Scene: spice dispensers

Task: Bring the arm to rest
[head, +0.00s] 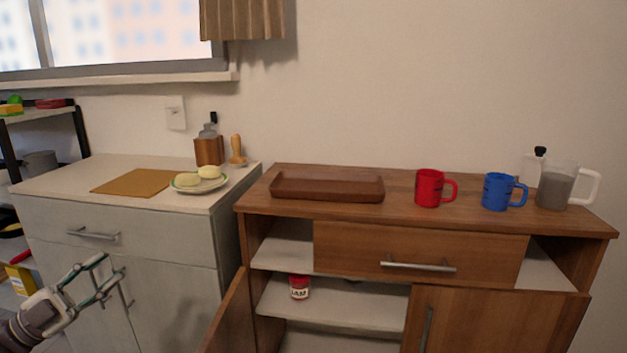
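My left gripper (113,265) is at the lower left, in front of the doors of the pale cabinet (170,270). Its two thin fingers are spread apart with nothing between them. It is below the level of the countertop and apart from everything on it. My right gripper is not in view.
A wooden sideboard (410,190) bears a brown tray (327,188), a red mug (429,188), a blue mug (496,191) and a glass jug (556,186). Its left door (228,318) stands open, with a jam jar (299,287) inside. A plate (199,184) holds pale round food.

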